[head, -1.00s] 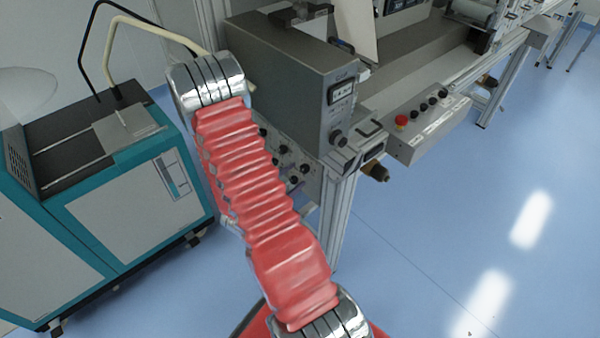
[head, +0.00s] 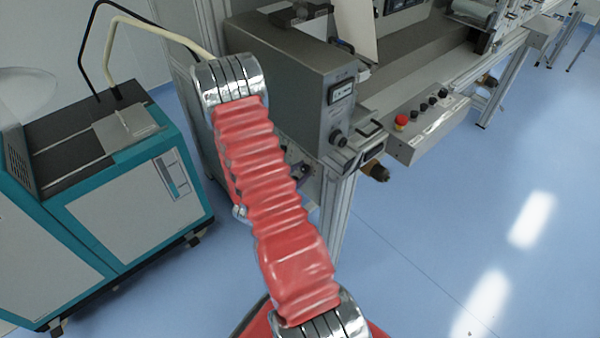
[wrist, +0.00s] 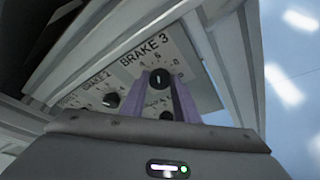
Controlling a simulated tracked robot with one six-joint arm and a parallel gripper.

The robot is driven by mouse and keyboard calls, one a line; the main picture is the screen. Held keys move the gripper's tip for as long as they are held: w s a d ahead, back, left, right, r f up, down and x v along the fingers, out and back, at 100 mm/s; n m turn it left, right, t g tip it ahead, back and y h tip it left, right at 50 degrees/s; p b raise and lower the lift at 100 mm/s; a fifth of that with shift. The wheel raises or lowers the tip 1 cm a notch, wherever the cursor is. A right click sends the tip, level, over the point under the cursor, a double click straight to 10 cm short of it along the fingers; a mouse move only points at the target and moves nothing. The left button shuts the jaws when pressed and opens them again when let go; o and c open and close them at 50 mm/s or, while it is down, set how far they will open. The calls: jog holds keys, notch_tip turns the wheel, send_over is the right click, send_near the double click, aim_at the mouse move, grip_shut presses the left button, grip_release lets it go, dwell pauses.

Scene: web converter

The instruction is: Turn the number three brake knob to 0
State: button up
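In the wrist view, the brake three knob (wrist: 160,78) is a round black knob with a short white mark that stands roughly upright. It sits on a pale panel (wrist: 128,78) under the printed label BRAKE 3, with scale figures around it. My gripper (wrist: 159,85) has its two purple fingers apart, one on each side of this knob as seen here. I cannot tell whether the fingers touch it. In the head view, my red-sleeved arm hides most of the panel and nearly all of the gripper.
The wrist view also shows a BRAKE 2 knob (wrist: 111,99) to the left and another dark knob (wrist: 167,115) lower between the fingers. A metal frame post (wrist: 232,62) stands right of the panel. In the head view, a teal-and-grey cabinet (head: 130,215) stands left; blue floor is free right.

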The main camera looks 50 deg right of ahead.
jog(key=shift+a, duration=0.1)
jog(key=c, duration=0.6)
